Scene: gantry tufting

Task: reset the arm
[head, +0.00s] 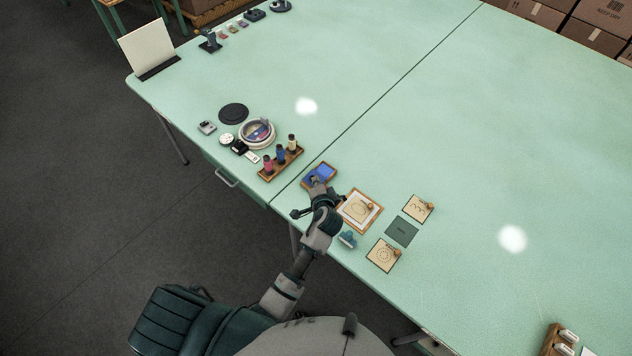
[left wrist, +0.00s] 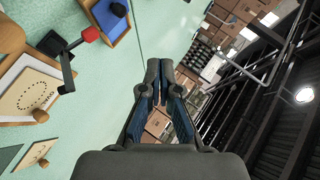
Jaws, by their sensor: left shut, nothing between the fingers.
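My left arm reaches in from the bottom of the head view over the near edge of the green table (head: 450,130). My left gripper (head: 317,183) is over the near side of a wood-framed blue tray (head: 326,171) and partly hides it. In the left wrist view the fingers (left wrist: 160,66) are together with nothing between them. The blue tray shows there at the upper left (left wrist: 103,14), apart from the fingertips. My right gripper is not in view.
Right of the gripper are a framed board (head: 352,217), two knobbed cards (head: 380,257) and a dark green square (head: 401,232). A teal piece (head: 347,239) lies near the edge. Left stand a spool rack (head: 281,164) and a round dish (head: 257,133). The table's right half is mostly clear.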

